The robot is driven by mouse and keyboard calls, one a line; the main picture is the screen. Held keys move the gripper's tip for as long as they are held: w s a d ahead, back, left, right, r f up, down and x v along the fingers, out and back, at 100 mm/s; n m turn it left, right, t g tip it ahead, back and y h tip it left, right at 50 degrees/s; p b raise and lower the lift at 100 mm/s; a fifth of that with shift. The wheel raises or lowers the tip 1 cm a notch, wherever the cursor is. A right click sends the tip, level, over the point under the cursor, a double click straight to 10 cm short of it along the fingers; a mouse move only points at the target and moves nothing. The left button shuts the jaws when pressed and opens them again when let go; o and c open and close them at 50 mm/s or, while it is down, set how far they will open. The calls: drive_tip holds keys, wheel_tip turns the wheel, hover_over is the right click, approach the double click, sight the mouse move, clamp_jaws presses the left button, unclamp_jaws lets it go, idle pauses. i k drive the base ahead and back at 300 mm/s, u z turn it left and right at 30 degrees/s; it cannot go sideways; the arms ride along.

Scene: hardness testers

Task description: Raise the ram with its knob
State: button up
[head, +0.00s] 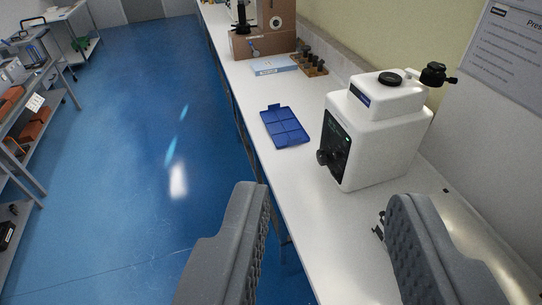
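My gripper (326,196) is open and empty, its two grey fingers wide apart in the lower part of the head view. A white boxy machine (385,150) stands on the bench beyond the right finger. It has a dark front panel with a black knob (324,157), a black round cap on top, and another black knob (434,74) at its upper right. A brown tester (265,42) stands at the far end of the bench, with a black upright part and a small lever. Its top is cut off by the frame. I cannot tell which knob moves a ram.
On the white bench (236,85) lie a blue compartment tray (285,126), a pale blue flat box (274,65) and a wooden block with dark pieces (312,63). A small dark item sits near the right finger. Shelving (60,85) stands left; the blue floor between is clear.

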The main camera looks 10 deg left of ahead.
sight(322, 157)
drive_tip(key=u, duration=1.8)
drive_tip(key=i, duration=2.35)
drive_tip(key=z, duration=3.1)
drive_tip(key=i, duration=0.1)
drive_tip(key=z, duration=0.8)
